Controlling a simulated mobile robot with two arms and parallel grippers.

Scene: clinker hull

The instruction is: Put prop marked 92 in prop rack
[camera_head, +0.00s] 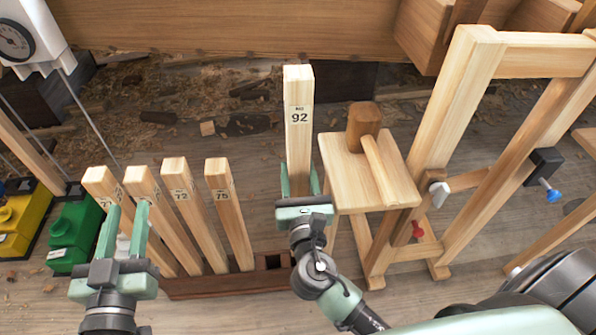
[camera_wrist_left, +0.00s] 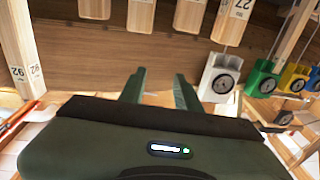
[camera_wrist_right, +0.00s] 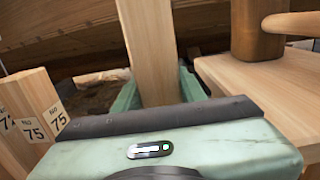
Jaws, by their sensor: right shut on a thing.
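The prop marked 92 (camera_head: 299,130) is a pale square wooden post, standing about upright. My right gripper (camera_head: 300,185) is shut on it low down and hides its lower end. The post also rises between the fingers in the right wrist view (camera_wrist_right: 152,50), and its 92 label shows at the left of the left wrist view (camera_wrist_left: 28,65). The dark prop rack (camera_head: 215,287) holds several similar props in a row, with an open slot (camera_head: 273,262) at its right end. My left gripper (camera_head: 122,225) is open and empty, in front of the leftmost props.
A wooden stool (camera_head: 365,180) with a mallet (camera_head: 364,125) on it stands close right of prop 92. A timber frame (camera_head: 455,100) is farther right. Green (camera_head: 75,240) and yellow (camera_head: 25,215) devices stand at the left. The plank hull (camera_head: 230,28) spans the back.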

